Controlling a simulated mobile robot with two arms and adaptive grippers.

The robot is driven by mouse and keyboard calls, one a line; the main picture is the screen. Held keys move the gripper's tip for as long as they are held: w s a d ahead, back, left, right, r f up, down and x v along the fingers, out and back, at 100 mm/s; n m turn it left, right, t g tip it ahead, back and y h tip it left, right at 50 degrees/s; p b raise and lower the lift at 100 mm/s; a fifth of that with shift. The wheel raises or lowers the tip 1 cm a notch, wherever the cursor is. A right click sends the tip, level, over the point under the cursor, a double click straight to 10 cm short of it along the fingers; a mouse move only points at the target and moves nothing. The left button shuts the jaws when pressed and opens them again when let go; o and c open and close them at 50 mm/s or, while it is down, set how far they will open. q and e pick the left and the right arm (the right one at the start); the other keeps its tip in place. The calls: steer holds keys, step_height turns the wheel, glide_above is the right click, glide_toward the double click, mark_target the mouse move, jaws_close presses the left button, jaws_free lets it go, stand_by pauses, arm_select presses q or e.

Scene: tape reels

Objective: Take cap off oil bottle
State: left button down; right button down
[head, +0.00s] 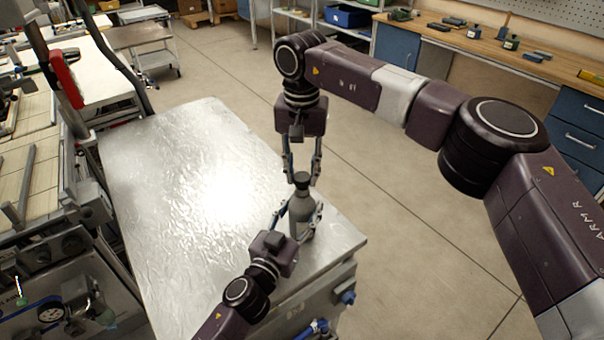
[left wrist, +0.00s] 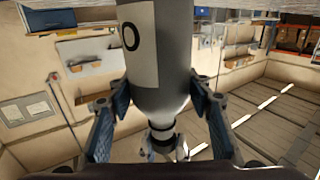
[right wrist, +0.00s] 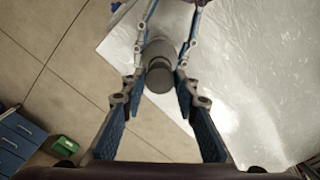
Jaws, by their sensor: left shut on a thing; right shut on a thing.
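The oil bottle (head: 303,219) is grey and stands upright near the right corner of the metal table. In the left wrist view the bottle (left wrist: 157,60) shows a pale label and appears upside down. Its dark cap (head: 301,181) is on the neck. My left gripper (head: 297,222) is shut on the bottle's body, with a finger on each side. My right gripper (head: 303,176) comes down from above and is shut on the cap, which also shows in the right wrist view (right wrist: 160,76). The exact contact at the cap is small.
The shiny metal table (head: 180,190) is otherwise bare, with free room left of the bottle. A workbench (head: 480,45) with small items stands at the back right. Machinery stands along the left. Open floor lies beyond the table.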

mark_target(302, 176)
steer(key=shift+r, duration=2)
arm_select(q)
steer(key=c, duration=0.9)
jaws_free()
steer(key=shift+a, duration=0.1)
